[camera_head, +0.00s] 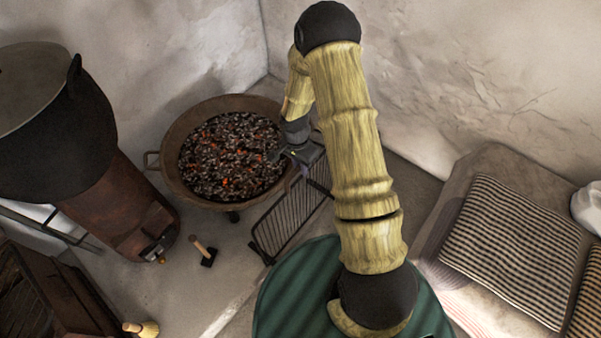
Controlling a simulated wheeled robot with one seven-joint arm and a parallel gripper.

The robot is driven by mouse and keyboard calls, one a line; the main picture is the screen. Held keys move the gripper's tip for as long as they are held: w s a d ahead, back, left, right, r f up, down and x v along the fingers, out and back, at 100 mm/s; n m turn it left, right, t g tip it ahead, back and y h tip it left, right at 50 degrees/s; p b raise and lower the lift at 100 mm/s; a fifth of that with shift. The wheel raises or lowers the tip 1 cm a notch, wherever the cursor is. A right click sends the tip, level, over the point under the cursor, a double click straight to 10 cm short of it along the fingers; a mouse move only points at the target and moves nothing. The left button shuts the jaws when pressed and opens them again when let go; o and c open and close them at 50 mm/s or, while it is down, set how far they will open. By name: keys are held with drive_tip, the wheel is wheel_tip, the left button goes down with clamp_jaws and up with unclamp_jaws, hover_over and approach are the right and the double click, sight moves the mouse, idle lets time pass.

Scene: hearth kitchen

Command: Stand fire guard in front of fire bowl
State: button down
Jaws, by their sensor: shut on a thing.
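The fire bowl (173,172) is a round brown pan full of dark coals with glowing orange bits, standing on the floor near the wall corner. The fire guard (290,217) is a dark barred panel, upright but leaning in the view, close to the bowl's near right side. My gripper (292,160) is at the bowl's right rim and is shut on the guard's upper part. My arm hides the guard's right end, and the fingers show only partly. I cannot tell whether the guard's feet touch the floor.
A large black pot (60,140) sits on a rusty stove (120,210) at left. A small wooden-handled tool (204,251) lies on the floor before the bowl. A bench with a striped cushion (512,245) is at right. A brush (142,329) is at lower left.

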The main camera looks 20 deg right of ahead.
sight(300, 176)
drive_tip(key=shift+f+b, duration=0.3)
drive_tip(key=shift+f, duration=1.5)
drive_tip(key=c, duration=1.4)
unclamp_jaws()
drive_tip(key=shift+f, duration=0.1)
drive_tip(key=shift+o, duration=0.2)
wheel_tip(300, 176, up, 12)
drive_tip(key=p, duration=0.1)
drive_tip(key=shift+w+a+p, duration=0.35)
drive_tip(key=shift+w, duration=0.1)
